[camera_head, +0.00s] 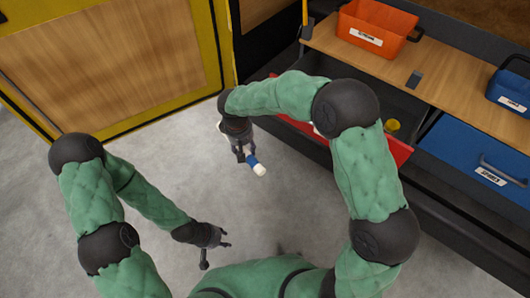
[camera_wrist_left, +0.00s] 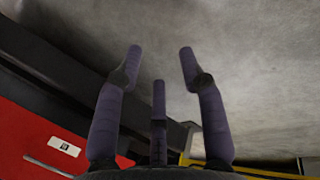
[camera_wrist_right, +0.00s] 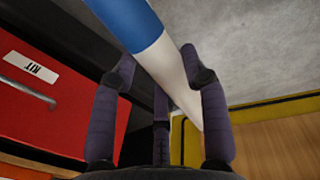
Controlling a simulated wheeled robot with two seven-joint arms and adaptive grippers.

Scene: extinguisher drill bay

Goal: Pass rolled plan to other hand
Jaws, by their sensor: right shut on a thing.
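The rolled plan (camera_head: 259,169) is a white tube with a blue band, held above the floor in the head view. My right gripper (camera_head: 244,155) is shut on it. In the right wrist view the white shaft (camera_wrist_right: 172,75) and blue band (camera_wrist_right: 122,22) run slantwise between the fingers of my right gripper (camera_wrist_right: 158,68). Part of the tube is behind the fingers there. My left gripper (camera_head: 224,240) is open and empty, lower in the head view and apart from the plan. In the left wrist view its fingers (camera_wrist_left: 161,60) are spread with nothing between them.
A workbench (camera_head: 345,62) stands at the upper right, with an orange bin (camera_head: 372,27) and a blue bin (camera_head: 509,90) on it. A red drawer (camera_head: 399,151) is pulled out beside a blue drawer (camera_head: 470,150). A yellow-framed wooden panel (camera_head: 110,50) is upper left. Bare floor (camera_head: 180,160) lies between.

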